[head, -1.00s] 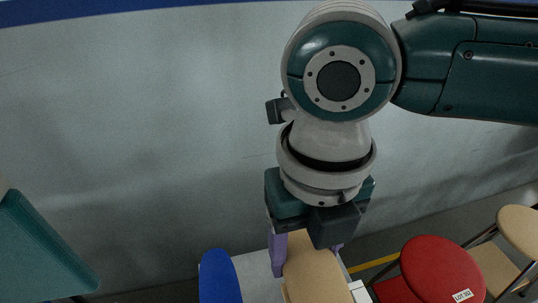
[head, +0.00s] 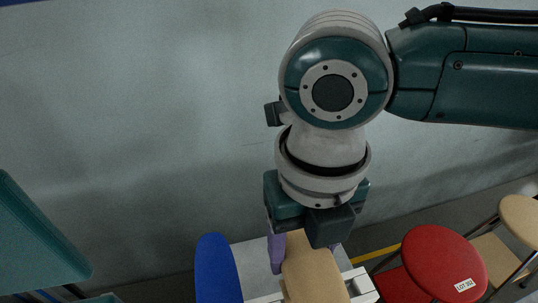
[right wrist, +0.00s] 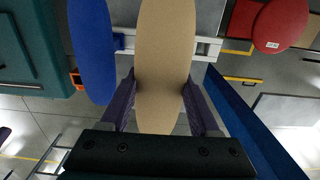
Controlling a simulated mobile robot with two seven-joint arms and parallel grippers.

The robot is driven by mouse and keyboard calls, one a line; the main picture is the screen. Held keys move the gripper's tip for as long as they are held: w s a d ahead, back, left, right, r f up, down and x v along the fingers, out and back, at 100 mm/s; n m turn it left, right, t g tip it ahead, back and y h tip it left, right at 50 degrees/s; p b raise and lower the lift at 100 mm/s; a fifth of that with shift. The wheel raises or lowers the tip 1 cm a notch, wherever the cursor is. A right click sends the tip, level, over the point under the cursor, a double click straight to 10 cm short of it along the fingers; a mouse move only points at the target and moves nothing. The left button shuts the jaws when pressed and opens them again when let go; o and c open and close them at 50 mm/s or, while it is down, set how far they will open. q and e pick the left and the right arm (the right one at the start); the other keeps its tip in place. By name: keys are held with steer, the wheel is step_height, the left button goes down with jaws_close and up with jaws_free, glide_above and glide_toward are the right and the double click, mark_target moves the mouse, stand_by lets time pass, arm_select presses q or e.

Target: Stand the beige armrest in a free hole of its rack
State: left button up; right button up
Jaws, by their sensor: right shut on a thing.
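The beige armrest (head: 313,268) is a long, rounded, flat piece. My right gripper (head: 304,248) is shut on it, with one purple finger on each side; the right wrist view also shows the armrest (right wrist: 165,62) between the fingers (right wrist: 160,98). A pale rack (head: 358,279) shows behind and beside the armrest, and its light rail (right wrist: 207,47) crosses behind it in the right wrist view. The armrest's lower end and any hole beneath it are hidden, so I cannot tell whether it touches the rack. My left gripper is out of view.
A blue armrest (head: 217,268) stands upright close to the left of the beige one; it also shows in the right wrist view (right wrist: 92,52). A red chair (head: 444,263) with a lot label and a beige chair (head: 520,222) stand to the right. A pale wall fills the back.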

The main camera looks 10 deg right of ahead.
stand_by(0.3)
steer(key=shift+p, duration=0.6)
stand_by(0.7)
steer(key=shift+f, duration=0.1)
stand_by(0.3)
steer(key=shift+f+b, duration=0.95)
steer(key=shift+f, duration=0.2)
steer(key=shift+f+b, duration=0.8)
steer(key=shift+f, duration=0.2)
steer(key=shift+f+b, duration=0.95)
steer(key=shift+f, duration=0.3)
steer(key=o, duration=1.4)
steer(key=shift+c, duration=0.2)
steer(key=shift+r, duration=0.1)
